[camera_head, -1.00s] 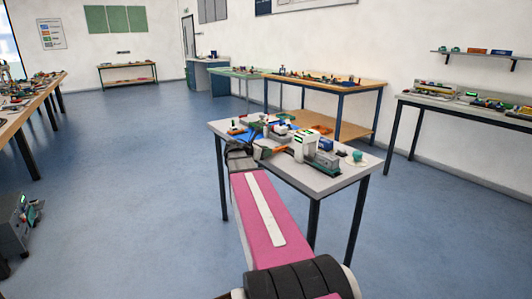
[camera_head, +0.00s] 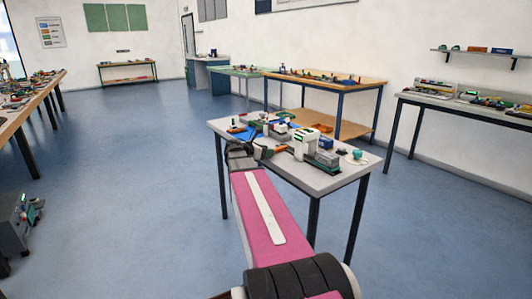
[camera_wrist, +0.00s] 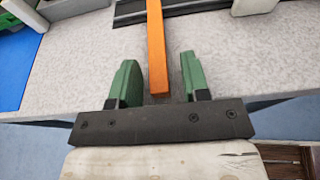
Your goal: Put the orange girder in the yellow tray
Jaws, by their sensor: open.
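The orange girder (camera_wrist: 156,45) is a long straight bar over the grey table in the wrist view. Its near end lies between the two green fingers of my gripper (camera_wrist: 158,68), with a gap on each side. My gripper is open and does not grasp it. In the head view the girder is a small orange strip (camera_head: 283,149) beside the white gantry crane (camera_head: 306,143). I cannot clearly make out a yellow tray in either view.
The grey table (camera_head: 325,182) is crowded around the crane. A blue mat (camera_wrist: 17,62) lies left of my gripper. Dark rail (camera_wrist: 190,9) runs behind the girder. The table's near edge is below my gripper.

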